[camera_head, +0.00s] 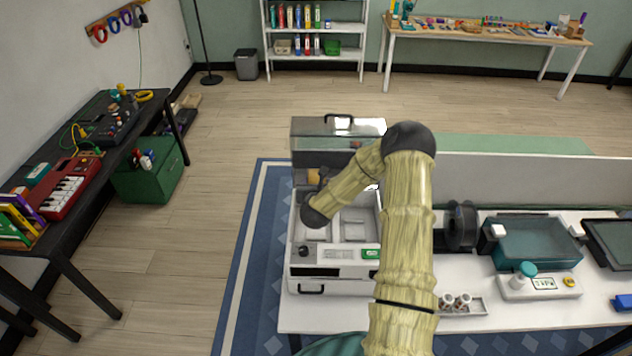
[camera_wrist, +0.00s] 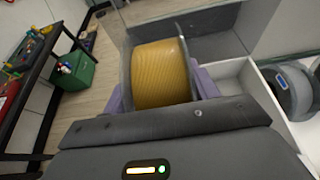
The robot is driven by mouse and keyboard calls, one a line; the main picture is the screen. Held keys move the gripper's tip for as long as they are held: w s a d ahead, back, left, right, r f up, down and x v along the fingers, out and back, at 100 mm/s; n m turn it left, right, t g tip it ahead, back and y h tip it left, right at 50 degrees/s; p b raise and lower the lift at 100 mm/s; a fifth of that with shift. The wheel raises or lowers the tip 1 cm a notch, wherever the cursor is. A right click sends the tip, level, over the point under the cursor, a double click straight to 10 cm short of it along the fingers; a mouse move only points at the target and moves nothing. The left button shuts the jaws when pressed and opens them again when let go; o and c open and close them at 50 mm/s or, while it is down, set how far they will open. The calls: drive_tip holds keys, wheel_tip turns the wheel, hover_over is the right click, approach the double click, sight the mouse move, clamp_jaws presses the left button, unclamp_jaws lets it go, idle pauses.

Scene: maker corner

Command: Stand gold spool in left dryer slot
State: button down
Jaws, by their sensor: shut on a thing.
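The gold spool (camera_wrist: 160,74) is held on edge between the purple fingers of my gripper (camera_wrist: 162,92), which is shut on it. In the head view a small part of the gold spool (camera_head: 313,176) shows at the back left of the dryer, near its raised lid (camera_head: 338,142). The dryer (camera_head: 330,271) is a white box, open on top, with pale compartments inside. My arm covers part of the dryer, including much of its right side. In the wrist view the dryer's white wall (camera_wrist: 262,92) is right of the spool. I cannot tell whether the spool touches the dryer.
A black spool (camera_head: 462,226) stands right of the dryer on the white table (camera_head: 390,322). A teal machine (camera_head: 538,243) and a small tray (camera_head: 470,309) with two spool-like pieces are also there. A low partition (camera_head: 530,180) runs behind.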

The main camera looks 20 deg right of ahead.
drive_tip(key=shift+w+a+f+b, duration=0.15)
drive_tip(key=shift+f+b, duration=0.5)
drive_tip(key=shift+f, duration=0.65)
drive_tip(key=shift+f+b, duration=2.85)
drive_tip(key=shift+b, duration=0.2)
drive_tip(key=shift+c, duration=2.1)
unclamp_jaws()
drive_tip(key=shift+o, duration=0.3)
drive_tip(key=shift+f, duration=0.2)
drive_tip(key=b+v, duration=0.5)
drive_tip(key=v, duration=1.2)
drive_tip(key=shift+s+r, duration=0.15)
drive_tip(key=shift+s, duration=0.1)
